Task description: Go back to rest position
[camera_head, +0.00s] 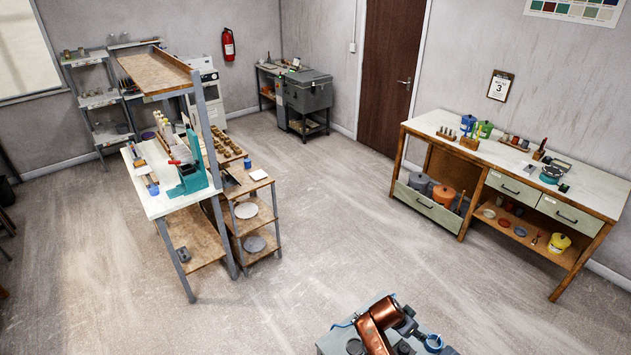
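The task names no object, only a rest position. At the bottom edge of the head view, a copper-coloured arm link with dark joints and blue cables shows above a grey body; these look like parts of me. I cannot make out any gripper fingers there, and I cannot tell which arm the link belongs to. Neither gripper shows clearly, and nothing is seen held.
A white-topped workbench (156,204) with a teal press (188,178) stands at the left. A wooden-framed bench (590,188) with drawers stands at the right wall. A grey machine (308,92) stands near the brown door (388,70). The concrete floor (335,215) between them is clear.

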